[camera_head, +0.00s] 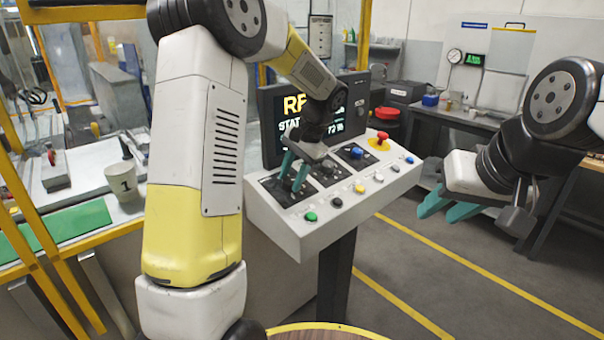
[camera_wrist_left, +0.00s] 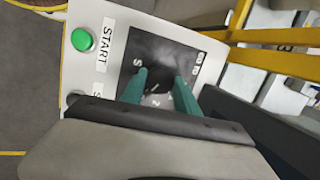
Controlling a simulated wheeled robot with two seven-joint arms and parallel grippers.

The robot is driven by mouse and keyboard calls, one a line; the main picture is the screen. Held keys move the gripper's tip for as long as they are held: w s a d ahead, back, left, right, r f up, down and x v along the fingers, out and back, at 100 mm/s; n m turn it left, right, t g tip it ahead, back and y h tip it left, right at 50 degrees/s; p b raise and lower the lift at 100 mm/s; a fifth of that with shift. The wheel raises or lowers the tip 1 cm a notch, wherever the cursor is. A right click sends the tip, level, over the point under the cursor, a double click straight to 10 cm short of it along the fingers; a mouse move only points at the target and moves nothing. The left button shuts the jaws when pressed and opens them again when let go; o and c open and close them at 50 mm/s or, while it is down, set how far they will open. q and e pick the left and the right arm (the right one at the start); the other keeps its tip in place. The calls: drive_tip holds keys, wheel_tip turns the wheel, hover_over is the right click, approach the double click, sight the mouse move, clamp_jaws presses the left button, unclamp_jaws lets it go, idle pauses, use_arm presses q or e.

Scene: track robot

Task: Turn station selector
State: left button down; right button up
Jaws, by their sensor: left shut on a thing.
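The station selector (camera_wrist_left: 155,88) is a dark knob on a black plate with numbers around it, on the sloped top of a grey control console (camera_head: 262,215). My left gripper (camera_head: 293,182) reaches down onto this plate. In the left wrist view its two teal fingers (camera_wrist_left: 160,92) stand on either side of the knob, shut on it. The knob is mostly hidden by the fingers and the gripper body. My right gripper (camera_head: 440,208) is in the air to the right of the console, its teal fingers apart and empty.
A green START button (camera_head: 310,216) sits near the selector plate, with more coloured buttons along the console. A red emergency button (camera_head: 382,136) is at its far end. A dark display (camera_head: 270,125) stands behind. Yellow fence posts (camera_head: 35,250) stand at left. Floor at right is clear.

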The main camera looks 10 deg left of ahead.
idle(0.3)
use_arm(q)
drive_tip(key=c, duration=0.9)
unclamp_jaws()
drive_tip(key=shift+r, duration=0.1)
drive_tip(key=v, duration=0.7)
drive_tip(key=shift+d+r, duration=0.15)
drive_tip(key=shift+r, duration=0.15)
